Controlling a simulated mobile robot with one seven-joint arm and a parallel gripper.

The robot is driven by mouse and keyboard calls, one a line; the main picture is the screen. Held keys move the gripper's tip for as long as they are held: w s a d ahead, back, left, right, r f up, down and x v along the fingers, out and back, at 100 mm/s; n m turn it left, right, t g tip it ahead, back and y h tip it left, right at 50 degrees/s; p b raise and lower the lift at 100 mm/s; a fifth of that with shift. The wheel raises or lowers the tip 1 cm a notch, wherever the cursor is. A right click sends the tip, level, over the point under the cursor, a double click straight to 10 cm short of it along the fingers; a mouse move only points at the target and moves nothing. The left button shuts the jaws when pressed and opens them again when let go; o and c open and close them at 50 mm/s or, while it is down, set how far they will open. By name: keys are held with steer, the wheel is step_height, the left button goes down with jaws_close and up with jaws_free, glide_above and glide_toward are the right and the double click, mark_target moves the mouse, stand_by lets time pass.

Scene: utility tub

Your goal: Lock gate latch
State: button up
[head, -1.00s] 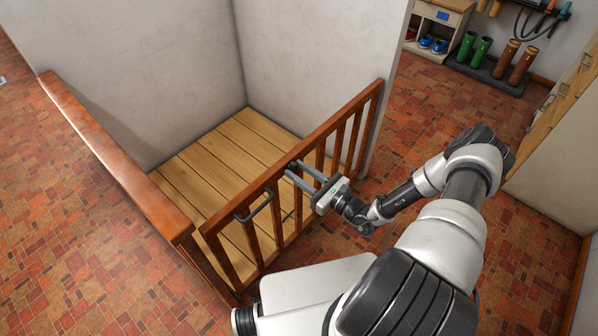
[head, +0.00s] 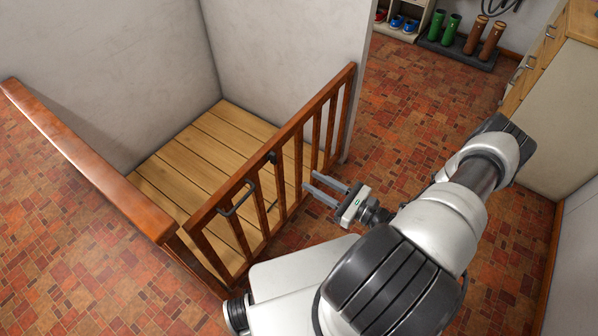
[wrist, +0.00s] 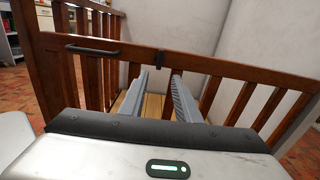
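The reddish wooden gate (head: 300,120) has upright bars and a top rail, and it closes off a plank-floored corner. A small dark latch piece (head: 271,157) sits on its top rail, and it also shows in the wrist view (wrist: 160,58). A dark bar handle (head: 237,200) is on the rail left of the latch, also in the wrist view (wrist: 92,49). I cannot tell the latch's setting. My gripper (head: 310,181) is open and empty, on the near side of the gate, right of the latch. In the wrist view its fingertips (wrist: 159,74) appear just below the latch.
A wooden railing (head: 90,160) meets the gate's left end. White walls (head: 285,60) stand behind the plank floor. Boots (head: 470,35) and a drawer cabinet (head: 545,90) stand at the back right.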

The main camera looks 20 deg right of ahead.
steer(key=v, duration=0.3)
steer(key=shift+s+d, duration=0.1)
steer(key=shift+s, duration=0.1)
stand_by(0.3)
